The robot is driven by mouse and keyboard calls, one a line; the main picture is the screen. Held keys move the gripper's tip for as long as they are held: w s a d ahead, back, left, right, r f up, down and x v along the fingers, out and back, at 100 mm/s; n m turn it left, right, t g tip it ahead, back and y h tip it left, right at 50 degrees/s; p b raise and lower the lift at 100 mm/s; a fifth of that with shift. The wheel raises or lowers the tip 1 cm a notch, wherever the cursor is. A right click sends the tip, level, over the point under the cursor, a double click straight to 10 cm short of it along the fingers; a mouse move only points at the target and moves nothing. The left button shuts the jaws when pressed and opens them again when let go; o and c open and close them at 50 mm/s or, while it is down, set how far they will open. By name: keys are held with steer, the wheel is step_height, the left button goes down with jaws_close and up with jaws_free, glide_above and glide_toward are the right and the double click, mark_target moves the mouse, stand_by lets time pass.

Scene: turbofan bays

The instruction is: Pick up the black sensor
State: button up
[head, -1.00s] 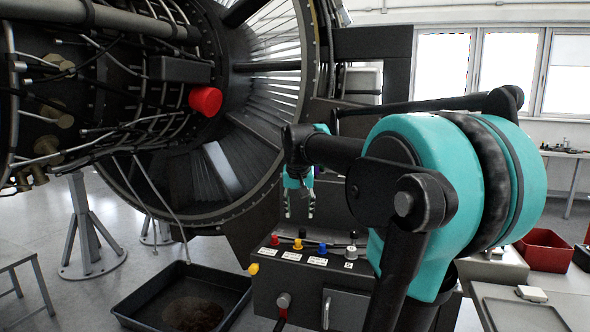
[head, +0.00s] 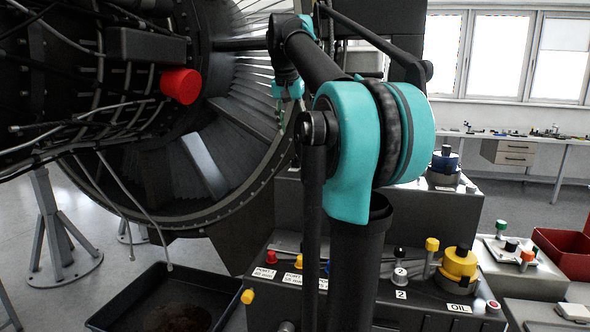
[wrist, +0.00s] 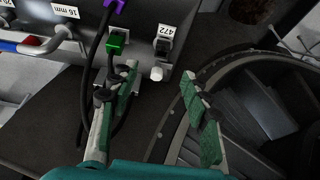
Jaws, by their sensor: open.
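A small black-topped piece (head: 399,252) with a pale base stands on the dark bench top near a label "2" in the head view. Another small black piece (head: 511,245) sits on a pale tray at the right. I cannot tell which is the black sensor. My gripper (head: 290,122) hangs above and behind the bench, in front of the engine, partly hidden by my arm. In the wrist view its two fingers (wrist: 158,78) are spread with nothing held between them. A black piece (wrist: 163,49) by a "472" label and a green connector (wrist: 117,41) lie beyond the fingertips.
Red (head: 270,256) and yellow (head: 298,262) pieces stand along the bench edge. A yellow-topped stack (head: 459,264) is by an "OIL" label. The black drip tray (head: 165,300) is on the floor at left. A red bin (head: 565,252) is at right. The engine is close behind my gripper.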

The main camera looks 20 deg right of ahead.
glide_toward(296, 162)
steer(key=f, duration=0.2)
steer(key=shift+d+f, duration=0.35)
steer(key=shift+d, duration=0.05)
steer(key=shift+w+x, duration=0.1)
steer(key=shift+x, duration=1.2)
steer(key=shift+w+x, duration=0.15)
steer(key=shift+x, duration=1.15)
steer(key=shift+a, duration=0.15)
steer(key=shift+c, duration=0.6)
steer(key=shift+s, duration=0.1)
jaws_close()
